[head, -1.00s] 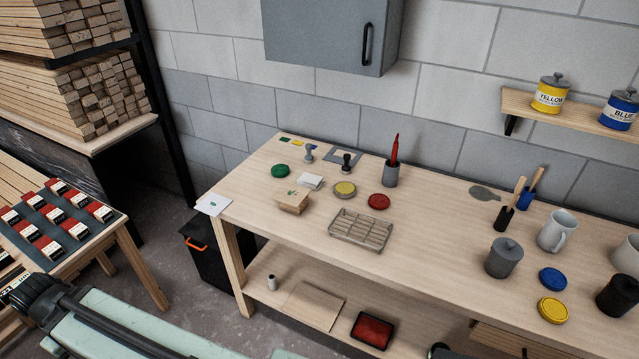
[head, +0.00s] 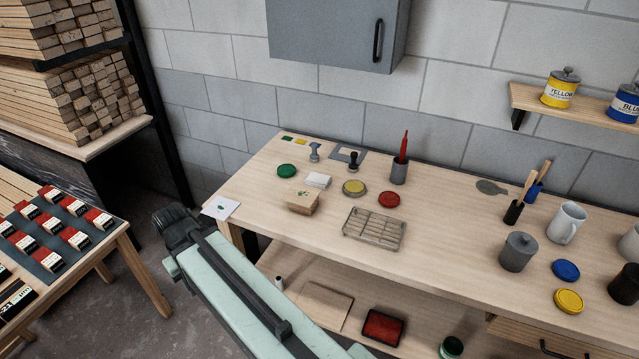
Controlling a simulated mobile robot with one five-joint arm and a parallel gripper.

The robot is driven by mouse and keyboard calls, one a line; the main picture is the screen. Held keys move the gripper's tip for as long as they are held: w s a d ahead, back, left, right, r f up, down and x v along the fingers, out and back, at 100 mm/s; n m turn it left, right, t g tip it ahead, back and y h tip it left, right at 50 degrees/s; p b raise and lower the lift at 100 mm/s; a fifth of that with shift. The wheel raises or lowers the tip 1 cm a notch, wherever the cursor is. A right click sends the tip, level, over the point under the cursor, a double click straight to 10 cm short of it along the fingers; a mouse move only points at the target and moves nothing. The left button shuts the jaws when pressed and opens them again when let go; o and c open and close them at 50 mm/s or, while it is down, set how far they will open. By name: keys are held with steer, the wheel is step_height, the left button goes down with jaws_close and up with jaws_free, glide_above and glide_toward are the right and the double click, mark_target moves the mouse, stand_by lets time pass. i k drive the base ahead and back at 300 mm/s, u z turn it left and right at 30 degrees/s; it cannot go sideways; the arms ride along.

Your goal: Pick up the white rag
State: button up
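A small white folded cloth, which looks like the white rag (head: 317,180), lies on the workbench (head: 440,255) near its left part. It is just behind a small wooden block (head: 302,203) with a green mark and left of the yellow-topped tin. Nothing covers it. My pale green arm link reaches up from the bottom of the view, its dark end joint left of the bench's front left corner. No gripper fingers show, and the arm is apart from the cloth.
Near the cloth are a green lid (head: 286,171), a yellow-topped tin (head: 353,188), a red lid (head: 389,199), stampers and a wire rack (head: 374,229). A white card (head: 221,208) lies at the bench's left corner. A table of red-and-white blocks stands at left.

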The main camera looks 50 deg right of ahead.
mark_target(314, 180)
steer(key=z, duration=0.1)
steer(key=i, duration=1.7)
steer(key=u, duration=0.1)
